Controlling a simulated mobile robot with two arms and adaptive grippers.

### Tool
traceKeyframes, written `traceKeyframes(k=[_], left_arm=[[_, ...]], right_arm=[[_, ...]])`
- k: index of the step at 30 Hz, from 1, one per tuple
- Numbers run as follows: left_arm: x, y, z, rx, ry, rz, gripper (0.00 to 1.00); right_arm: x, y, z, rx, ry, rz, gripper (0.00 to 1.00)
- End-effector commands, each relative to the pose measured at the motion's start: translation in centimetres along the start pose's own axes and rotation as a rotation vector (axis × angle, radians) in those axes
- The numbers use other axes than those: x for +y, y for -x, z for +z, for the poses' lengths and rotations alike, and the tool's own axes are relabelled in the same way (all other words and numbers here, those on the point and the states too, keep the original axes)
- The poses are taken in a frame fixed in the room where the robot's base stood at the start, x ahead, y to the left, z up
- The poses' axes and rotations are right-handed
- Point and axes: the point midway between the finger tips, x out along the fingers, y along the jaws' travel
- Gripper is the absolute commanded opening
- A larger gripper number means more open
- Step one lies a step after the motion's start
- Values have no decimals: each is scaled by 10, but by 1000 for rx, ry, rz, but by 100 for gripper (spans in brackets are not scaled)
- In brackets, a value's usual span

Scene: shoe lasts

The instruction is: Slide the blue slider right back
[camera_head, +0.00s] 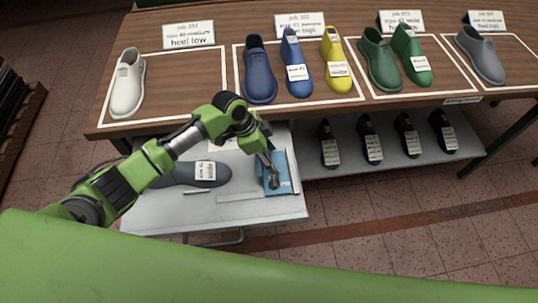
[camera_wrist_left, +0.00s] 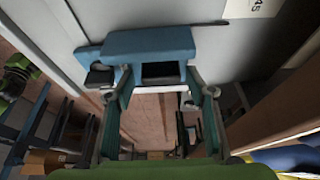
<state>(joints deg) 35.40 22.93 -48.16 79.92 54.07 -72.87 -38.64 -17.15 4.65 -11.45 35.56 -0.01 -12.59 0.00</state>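The blue slider (camera_head: 288,160) is on the grey measuring board at the right part of the low grey table. In the left wrist view it is a blue block (camera_wrist_left: 150,41) with a dark recess, lying across the grey surface. My left gripper (camera_head: 272,180) points down at the slider and hides part of it. In the left wrist view my left gripper (camera_wrist_left: 158,80) has its fingers well apart, with the tips close to the blue block; contact is unclear. My right gripper is not in view.
A dark grey shoe last (camera_head: 195,174) with a white label lies on the grey table (camera_head: 150,218), left of the slider. Behind is a wooden table (camera_head: 190,110) with several coloured lasts and job cards. A lower shelf (camera_head: 400,165) holds several dark lasts.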

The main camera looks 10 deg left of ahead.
Motion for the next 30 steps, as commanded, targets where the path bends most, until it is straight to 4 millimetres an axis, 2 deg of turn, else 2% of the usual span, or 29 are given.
traceKeyframes(k=[8, 11, 22, 25, 30], left_arm=[[-2, 6, 2, -3, 0, -3, 50], [-2, 19, 1, -1, -1, -4, 50], [-1, 94, 0, -3, -2, -4, 50], [-1, 108, -1, -2, -1, -2, 50], [-1, 118, -1, -3, -1, 0, 50]], right_arm=[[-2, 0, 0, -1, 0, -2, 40], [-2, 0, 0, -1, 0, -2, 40], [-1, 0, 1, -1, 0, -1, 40], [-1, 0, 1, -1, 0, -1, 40], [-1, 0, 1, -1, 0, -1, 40]])
